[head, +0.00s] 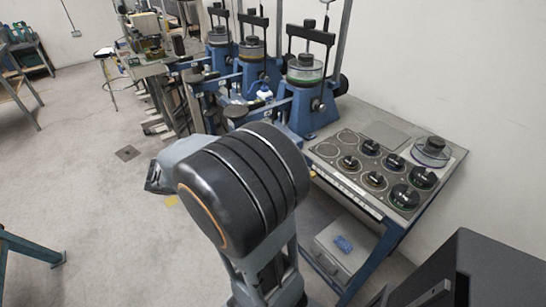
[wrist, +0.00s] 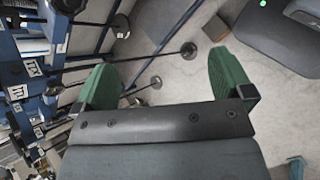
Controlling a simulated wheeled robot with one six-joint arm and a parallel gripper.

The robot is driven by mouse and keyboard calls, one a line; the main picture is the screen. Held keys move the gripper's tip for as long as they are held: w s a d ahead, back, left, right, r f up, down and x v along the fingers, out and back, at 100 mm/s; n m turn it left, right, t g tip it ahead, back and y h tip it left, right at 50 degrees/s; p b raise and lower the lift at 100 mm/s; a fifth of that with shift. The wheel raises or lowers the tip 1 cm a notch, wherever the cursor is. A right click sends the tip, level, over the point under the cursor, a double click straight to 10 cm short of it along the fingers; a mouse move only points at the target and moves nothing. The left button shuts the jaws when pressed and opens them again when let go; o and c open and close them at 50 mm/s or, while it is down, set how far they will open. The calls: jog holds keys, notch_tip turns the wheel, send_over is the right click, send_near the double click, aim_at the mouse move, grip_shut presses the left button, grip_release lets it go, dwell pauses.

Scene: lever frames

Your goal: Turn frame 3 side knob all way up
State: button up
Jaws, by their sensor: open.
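Three blue lever frames stand in a row in the head view. The nearest lever frame (head: 305,75) has a clear cell with a green ring and a dark round side knob (head: 341,84) on its right. Behind it are the middle lever frame (head: 251,52) and the far lever frame (head: 219,38). I cannot read which is number 3 there. In the wrist view, blue frame parts with white label plates (wrist: 33,68) show at the left, with several rods ending in round discs (wrist: 189,51). My gripper (wrist: 166,78) has its green fingers wide apart, empty and apart from the frames.
A bench (head: 322,176) at the right holds several dark weights in round recesses and a clear cell (head: 431,151). A grey box (head: 343,245) sits below. A stool (head: 104,53) stands at the back left. Open floor (head: 75,170) lies to the left.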

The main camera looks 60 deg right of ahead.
jog(key=w+d+f+n+g+h+b, duration=0.1)
jog(key=w+d+f+n+h+b, duration=0.2)
jog(key=d, duration=0.4)
jog(key=w+d+f+n+g+h, duration=0.1)
jog(key=w+d+n+h, duration=0.1)
jog(key=d+n+h, duration=0.3)
jog(key=s+d+m, duration=0.1)
jog(key=s+d, duration=0.3)
jog(key=d, duration=1)
jog(key=shift+s+f+h, duration=0.2)
jog(key=shift+h, duration=0.1)
jog(key=shift+c, duration=0.3)
